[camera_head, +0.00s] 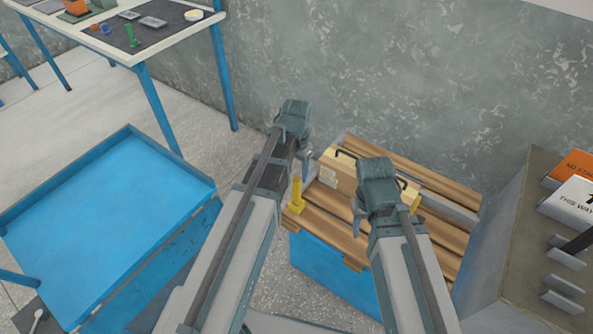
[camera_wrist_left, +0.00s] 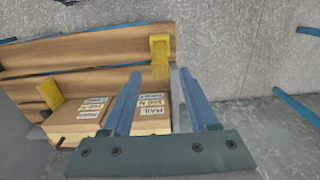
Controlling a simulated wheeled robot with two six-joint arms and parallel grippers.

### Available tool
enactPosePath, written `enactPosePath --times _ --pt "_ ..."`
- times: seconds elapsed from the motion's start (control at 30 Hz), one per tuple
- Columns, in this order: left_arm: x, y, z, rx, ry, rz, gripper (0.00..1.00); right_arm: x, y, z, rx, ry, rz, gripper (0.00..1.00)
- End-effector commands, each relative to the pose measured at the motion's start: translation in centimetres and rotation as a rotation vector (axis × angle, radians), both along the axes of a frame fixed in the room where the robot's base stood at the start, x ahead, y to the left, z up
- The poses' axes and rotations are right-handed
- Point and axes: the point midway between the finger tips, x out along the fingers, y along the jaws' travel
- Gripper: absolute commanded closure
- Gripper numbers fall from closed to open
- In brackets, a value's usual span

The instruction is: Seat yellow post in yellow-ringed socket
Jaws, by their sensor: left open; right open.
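A yellow post (camera_head: 297,191) stands at the front left corner of a slatted wooden pallet (camera_head: 368,246). In the left wrist view a yellow post (camera_wrist_left: 160,58) with a wider yellow block shows ahead of the fingers at the pallet edge. A second yellow post (camera_wrist_left: 50,93) shows further left, and one (camera_head: 409,194) is partly hidden behind my right gripper. My left gripper (camera_head: 306,166) is open beside the corner post, with nothing between its fingers (camera_wrist_left: 160,100). My right gripper (camera_head: 358,220) is open over the pallet. I cannot make out a yellow-ringed socket.
Labelled boxes (camera_head: 340,168) sit on the pallet; they also show in the left wrist view (camera_wrist_left: 88,112). The pallet rests on a blue base (camera_head: 335,272). A blue tray table (camera_head: 105,205) is at left, a grey stand (camera_head: 510,230) at right, a wall behind.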

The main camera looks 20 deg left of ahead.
Motion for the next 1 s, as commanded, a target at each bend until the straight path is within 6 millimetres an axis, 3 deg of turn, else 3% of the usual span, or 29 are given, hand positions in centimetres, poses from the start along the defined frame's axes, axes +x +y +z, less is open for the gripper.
enactPosePath --times 0.03,0.13,0.47,0.57,0.7,0.8,1.0 --pt "0.0 0.0 1.6 0.000 0.000 0.000 0.40 0.0 0.0 1.6 0.000 0.000 0.000 0.50" --pt "0.0 0.0 2.7 0.000 0.000 0.000 0.40 0.0 0.0 2.7 0.000 0.000 0.000 0.50" --pt "-0.6 -0.5 3.4 0.003 0.001 -0.002 0.40 0.0 0.0 3.4 0.000 0.000 0.000 0.50" --pt "-3.4 -3.0 3.3 0.018 0.009 -0.007 0.40 0.0 0.0 3.3 0.000 0.000 0.000 0.50" --pt "-8.8 -7.1 3.4 0.058 0.023 -0.003 0.40 0.0 0.0 3.3 0.000 0.000 0.000 0.50" --pt "-11.9 -9.0 3.4 0.083 0.024 0.004 0.40 0.0 0.0 3.3 0.000 0.000 0.000 0.50" --pt "-14.4 -10.4 3.5 0.109 0.023 0.015 0.40 0.0 0.0 3.3 0.000 0.000 0.000 0.50"
